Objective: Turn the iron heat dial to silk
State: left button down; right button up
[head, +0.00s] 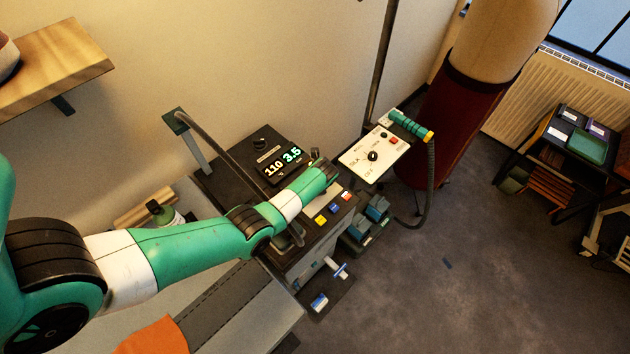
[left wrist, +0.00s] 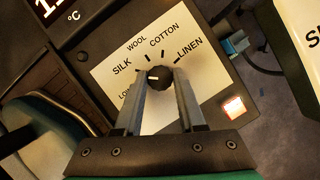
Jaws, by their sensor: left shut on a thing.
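The heat dial is a round black knob (left wrist: 158,80) on a white panel (left wrist: 200,25) marked SILK, WOOL, COTTON and LINEN, plus a partly hidden label starting LO. A pale mark on the knob points left, a little below the SILK lettering. In the left wrist view my left gripper (left wrist: 159,75) has one finger on each side of the knob and is shut on it. In the head view my green and white left arm (head: 285,208) reaches over the station and hides the knob and the fingertips. My right gripper is in neither view.
A lit orange-red switch (left wrist: 233,107) is right of the dial.

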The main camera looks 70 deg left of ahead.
pick_arm(q)
jog(key=shift+m+t+p, duration=0.3)
jog(key=shift+m+p, duration=0.5)
jog(key=shift+m, duration=0.1)
jog(key=c, duration=0.5)
grip_release()
jog(key=p+v, duration=0.6)
jog(key=v, duration=0.5)
jog(key=shift+r, duration=0.35)
jog(key=shift+s, duration=0.1)
